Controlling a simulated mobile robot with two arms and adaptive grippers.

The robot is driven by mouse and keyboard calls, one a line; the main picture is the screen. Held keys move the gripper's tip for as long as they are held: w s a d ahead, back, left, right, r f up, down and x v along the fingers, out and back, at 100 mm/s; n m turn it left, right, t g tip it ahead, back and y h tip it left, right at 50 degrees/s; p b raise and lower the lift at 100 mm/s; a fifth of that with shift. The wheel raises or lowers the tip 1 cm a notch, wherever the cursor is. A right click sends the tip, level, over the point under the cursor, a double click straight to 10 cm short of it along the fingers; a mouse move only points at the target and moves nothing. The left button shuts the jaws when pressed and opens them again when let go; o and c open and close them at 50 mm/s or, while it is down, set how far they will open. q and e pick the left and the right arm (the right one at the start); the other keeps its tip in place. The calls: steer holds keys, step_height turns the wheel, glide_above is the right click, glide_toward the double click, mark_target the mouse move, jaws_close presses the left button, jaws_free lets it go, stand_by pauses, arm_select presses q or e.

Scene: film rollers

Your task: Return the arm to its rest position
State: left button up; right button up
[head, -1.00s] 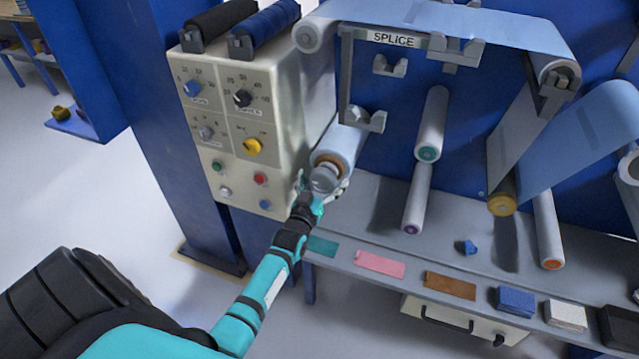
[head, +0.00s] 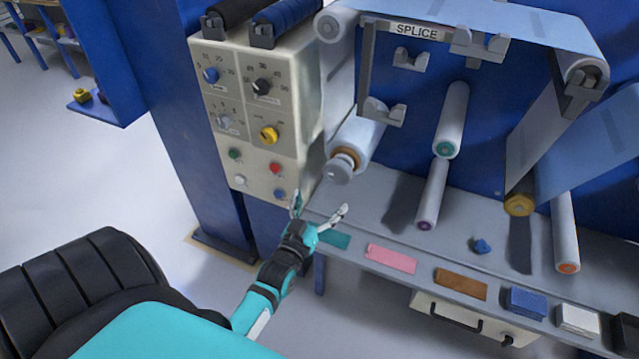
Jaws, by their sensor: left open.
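My left gripper (head: 320,208) is open and empty in the head view. Its fingers are spread above the front left edge of the grey shelf (head: 400,222), just below the control panel (head: 262,125). The teal left arm reaches up to it from the bottom. A pale film roller (head: 358,142) with a grey end knob (head: 341,168) is mounted above and to the right of the gripper, apart from it. My right gripper is not in view.
On the shelf lie a teal pad (head: 330,238), a pink pad (head: 390,259), a brown pad (head: 460,284), a blue stack (head: 525,303) and a white stack (head: 578,320). More rollers (head: 454,120) stick out from the blue wall. Open floor lies at left.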

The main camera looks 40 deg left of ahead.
arm_select(q)
steer(key=shift+f, duration=0.1)
steer(key=s+d+f+m+g+h, duration=0.1)
steer(key=s+d+f+g, duration=0.25)
steer(key=f, duration=0.65)
steer(key=s+d+f+m+g+h, duration=0.1)
steer(key=s+d+f+m+g, duration=0.3)
steer(key=f, duration=0.6)
steer(key=s+d+f+n+g+h, duration=0.15)
steer(key=s+f, duration=0.35)
steer(key=f, duration=0.5)
steer(key=s+d+f+m+g, duration=0.1)
steer(key=s+f, duration=0.6)
steer(key=s, duration=0.7)
steer(key=s+d+f+m+g, duration=0.1)
steer(key=s+f+g, duration=0.5)
steer(key=s, duration=0.8)
steer(key=shift+s+d+f+m+g, duration=0.15)
steer(key=shift+s+f+m+g, duration=0.2)
steer(key=shift+f+m, duration=0.55)
steer(key=shift+w+h, duration=0.15)
steer(key=shift+h, duration=0.1)
